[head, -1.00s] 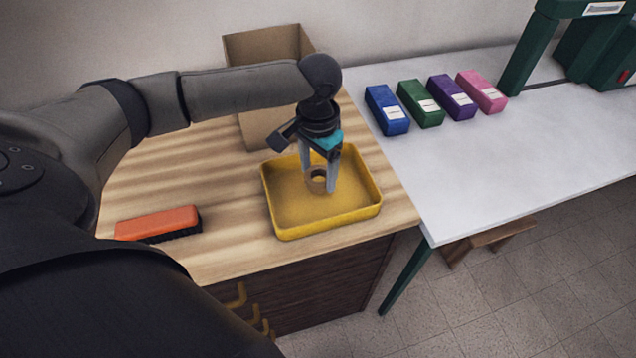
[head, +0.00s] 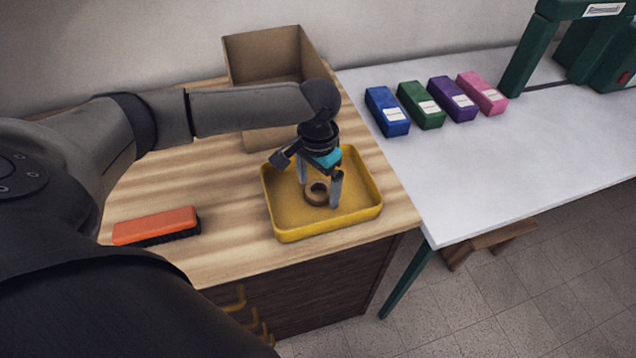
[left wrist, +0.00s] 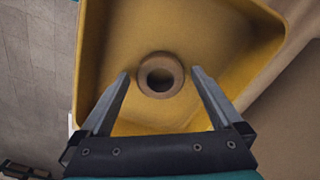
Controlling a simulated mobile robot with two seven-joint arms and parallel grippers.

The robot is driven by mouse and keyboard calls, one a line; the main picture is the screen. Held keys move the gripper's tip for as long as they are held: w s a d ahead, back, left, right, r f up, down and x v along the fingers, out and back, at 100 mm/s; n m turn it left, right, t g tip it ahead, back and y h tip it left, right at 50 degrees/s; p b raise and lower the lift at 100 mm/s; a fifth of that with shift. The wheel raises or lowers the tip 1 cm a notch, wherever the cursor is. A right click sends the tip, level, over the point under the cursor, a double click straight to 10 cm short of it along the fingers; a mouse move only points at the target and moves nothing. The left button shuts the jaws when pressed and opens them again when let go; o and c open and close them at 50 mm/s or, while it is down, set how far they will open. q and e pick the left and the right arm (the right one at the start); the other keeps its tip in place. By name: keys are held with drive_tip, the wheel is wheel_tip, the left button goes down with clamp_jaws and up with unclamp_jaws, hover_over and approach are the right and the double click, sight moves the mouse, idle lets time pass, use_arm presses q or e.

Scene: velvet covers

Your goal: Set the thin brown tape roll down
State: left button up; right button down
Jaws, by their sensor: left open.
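The thin brown tape roll (head: 317,194) lies in the yellow tray (head: 287,234) on the wooden cabinet top. My left gripper (head: 319,194) is open above the tray, with a finger on either side of the roll. In the left wrist view, the tape roll (left wrist: 161,75) lies flat on the tray floor (left wrist: 210,40). The open fingertips of my left gripper (left wrist: 160,75) stand apart from it, with a gap on both sides. My right gripper is not in view.
A cardboard box (head: 265,62) stands behind the tray. An orange brush (head: 156,225) lies at the left. Blue (head: 387,110), green (head: 420,104), purple (head: 452,97) and pink (head: 482,92) blocks stand on the white table (head: 520,140). The wood between brush and tray is clear.

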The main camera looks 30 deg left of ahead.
sight(318, 189)
use_arm(q)
drive_tip(key=shift+r, duration=0.1)
wheel_tip(318, 189, up, 12)
drive_tip(key=p, duration=0.2)
drive_tip(key=shift+p, duration=0.3)
